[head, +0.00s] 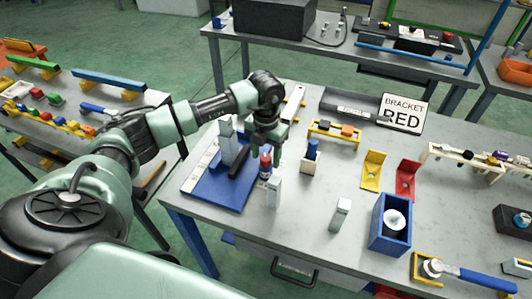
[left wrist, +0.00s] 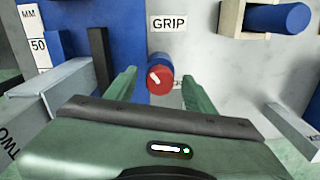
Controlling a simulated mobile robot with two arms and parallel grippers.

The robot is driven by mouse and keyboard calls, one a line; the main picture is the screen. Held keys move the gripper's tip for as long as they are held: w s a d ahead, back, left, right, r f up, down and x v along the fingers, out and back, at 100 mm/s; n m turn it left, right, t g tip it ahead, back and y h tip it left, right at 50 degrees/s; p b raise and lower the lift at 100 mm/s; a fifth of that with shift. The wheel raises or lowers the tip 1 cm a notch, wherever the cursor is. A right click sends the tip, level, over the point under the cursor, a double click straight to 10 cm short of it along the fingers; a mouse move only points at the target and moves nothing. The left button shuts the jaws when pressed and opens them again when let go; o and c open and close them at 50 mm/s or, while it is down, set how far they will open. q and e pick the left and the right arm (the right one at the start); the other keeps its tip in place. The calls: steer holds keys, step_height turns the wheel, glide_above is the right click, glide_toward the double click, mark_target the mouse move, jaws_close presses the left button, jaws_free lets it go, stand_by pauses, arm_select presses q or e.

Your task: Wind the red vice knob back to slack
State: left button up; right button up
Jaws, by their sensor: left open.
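The red vice knob (head: 265,160) stands at the right end of the blue vice base (head: 213,195) on the grey bench. In the left wrist view the red knob (left wrist: 161,84) has a round red face with a white mark and a blue part behind it. My left gripper (head: 267,138) is above and around the knob in the head view. In the left wrist view the open fingers of my left gripper (left wrist: 158,75) stand either side of the knob, with gaps visible. My right gripper is not in view.
A grey block (head: 274,188) stands close beside the knob, and a dark bar (head: 241,161) is on its other side. A blue peg in a holder (head: 311,160) is to the right. A yellow bracket (head: 373,170) and a red bracket (head: 406,178) stand farther right.

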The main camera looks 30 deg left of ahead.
arm_select(q)
jaws_close()
